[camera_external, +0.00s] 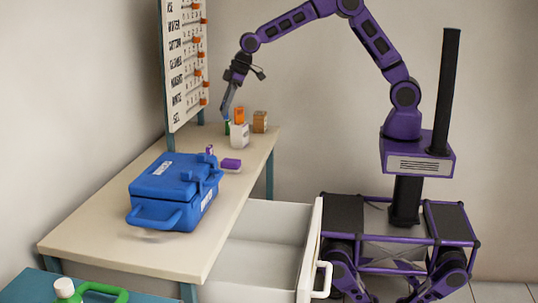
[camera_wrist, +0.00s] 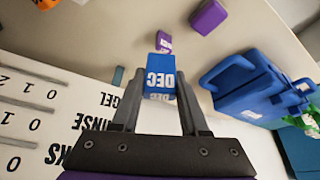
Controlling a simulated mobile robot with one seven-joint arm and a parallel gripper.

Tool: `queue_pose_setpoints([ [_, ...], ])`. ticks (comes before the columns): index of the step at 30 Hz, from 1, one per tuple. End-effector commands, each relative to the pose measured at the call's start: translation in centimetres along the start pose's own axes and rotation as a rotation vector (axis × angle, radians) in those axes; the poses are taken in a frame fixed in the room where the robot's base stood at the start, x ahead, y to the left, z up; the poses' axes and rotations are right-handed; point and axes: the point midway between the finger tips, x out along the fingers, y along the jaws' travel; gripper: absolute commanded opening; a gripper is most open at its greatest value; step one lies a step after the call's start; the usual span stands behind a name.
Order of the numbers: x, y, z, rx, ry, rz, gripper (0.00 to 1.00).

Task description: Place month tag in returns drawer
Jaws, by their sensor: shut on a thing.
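The month tag (camera_wrist: 160,70) is a small blue block with white "DEC" lettering, seen in the wrist view. My gripper (camera_wrist: 160,92) is shut on it, with one finger on each side. In the external view my gripper (camera_external: 226,114) points down near the far end of the table, close to the board; the tag is too small there to make out clearly. The returns drawer (camera_external: 268,222) is pulled open under the table's right side, with a white handle at its front. The visible part of its inside looks empty.
A blue case (camera_external: 172,190) stands mid-table. Purple blocks (camera_external: 231,165) lie behind it. A white cup (camera_external: 239,135) with an orange item and an orange-brown box (camera_external: 260,121) stand near my gripper. A white board (camera_external: 187,65) with orange sliders rises at the table's left edge.

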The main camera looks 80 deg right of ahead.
Motion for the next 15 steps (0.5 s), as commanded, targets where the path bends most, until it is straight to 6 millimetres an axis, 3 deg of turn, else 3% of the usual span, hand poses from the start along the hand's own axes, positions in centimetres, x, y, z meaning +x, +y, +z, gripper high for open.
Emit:
queue_pose_setpoints([
  [8,0.7,-7.0,0.4,-0.211,-0.021,-0.093,0.00],
  [15,0.3,-17.2,2.0,-0.547,-0.029,-0.233,0.00],
])
